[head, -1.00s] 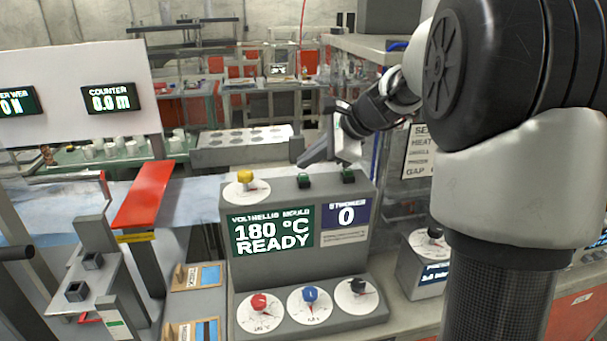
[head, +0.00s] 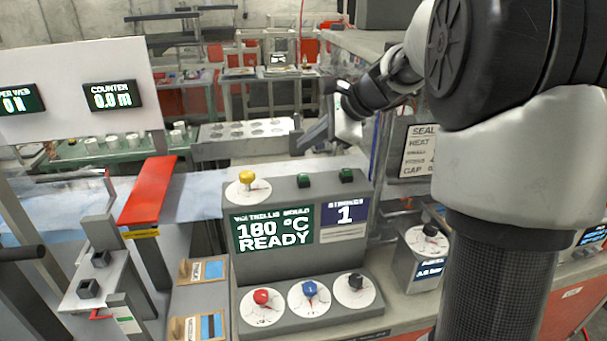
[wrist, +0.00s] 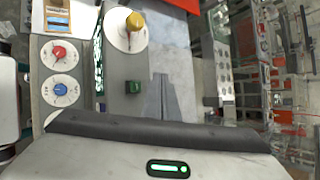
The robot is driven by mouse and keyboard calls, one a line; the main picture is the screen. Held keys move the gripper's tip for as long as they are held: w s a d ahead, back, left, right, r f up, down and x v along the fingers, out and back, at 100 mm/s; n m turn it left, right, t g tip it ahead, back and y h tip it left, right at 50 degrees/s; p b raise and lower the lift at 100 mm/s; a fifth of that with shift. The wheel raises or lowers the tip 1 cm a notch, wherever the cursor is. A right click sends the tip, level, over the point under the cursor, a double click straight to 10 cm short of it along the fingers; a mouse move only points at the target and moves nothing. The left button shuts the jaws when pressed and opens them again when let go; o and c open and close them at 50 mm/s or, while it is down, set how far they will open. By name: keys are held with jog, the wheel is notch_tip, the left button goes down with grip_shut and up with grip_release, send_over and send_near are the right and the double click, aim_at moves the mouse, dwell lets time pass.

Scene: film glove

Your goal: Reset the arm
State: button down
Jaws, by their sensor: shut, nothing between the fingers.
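My arm comes in from the right in the head view, and my gripper (head: 302,139) points left above the back of the mould control box. Its fingers are together and hold nothing. In the wrist view my gripper (wrist: 162,82) shows as a narrow shut pair of fingers, apart from the green button (wrist: 133,87) beside it. The control box (head: 270,264) has a screen (head: 274,229) reading 180 °C READY and a strokes display (head: 344,213) reading 1. On its top are a yellow knob (head: 247,178) and two green buttons (head: 304,180).
Red, blue and black dials (head: 309,289) line the box's lower front. A red lever plate (head: 148,190) and a small bench fixture stand at left. A grey block with round holes (head: 240,132) lies behind the box. Another dial unit (head: 429,242) stands right, near my arm.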

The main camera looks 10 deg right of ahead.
jog(key=s+a+r+n+g+h, duration=0.15)
jog(key=s+n, duration=0.25)
jog(key=s, duration=0.4)
jog(key=s+a+r+n+h, duration=0.1)
jog(key=s+a+n, duration=0.2)
jog(key=s+n, duration=0.35)
jog(key=s+d+f+n+h, duration=0.1)
jog(key=s+n, duration=0.3)
jog(key=s, duration=0.4)
jog(key=s+d+f+n+h, duration=0.2)
jog(key=s+f+n, duration=0.1)
jog(key=s, duration=0.6)
jog(key=shift+s+d+f+n+h+p, duration=0.3)
jog(key=shift+f+n+h+p, duration=0.1)
jog(key=shift+n, duration=0.15)
